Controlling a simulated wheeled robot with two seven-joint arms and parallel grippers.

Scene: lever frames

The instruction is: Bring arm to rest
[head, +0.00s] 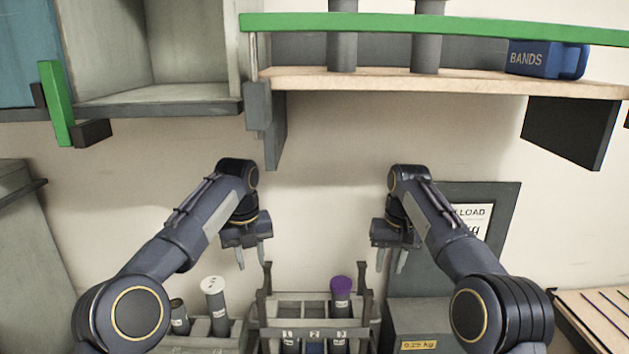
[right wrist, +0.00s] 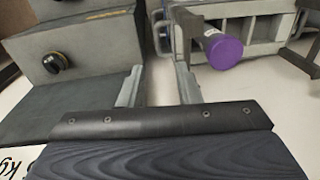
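My left gripper (head: 253,257) hangs above the bench left of centre, pointing down, with its two fingers apart and nothing between them. My right gripper (head: 391,261) hangs at about the same height right of centre, also pointing down. In the right wrist view its fingers (right wrist: 160,90) are spread with nothing between them. The compartment rack (head: 300,310) stands between and below the two grippers. A purple-capped cylinder (head: 341,297) stands in its right back slot, and the purple cap also shows in the right wrist view (right wrist: 224,51). Neither gripper touches the rack.
A white-capped cylinder (head: 215,298) and a dark cylinder (head: 179,317) stand in a holder at the left. A grey box marked 0.25 kg (head: 428,326) sits at the right. A green-edged shelf (head: 440,82) carries a blue BANDS box (head: 545,59). A grey cabinet (head: 158,90) overhangs the upper left.

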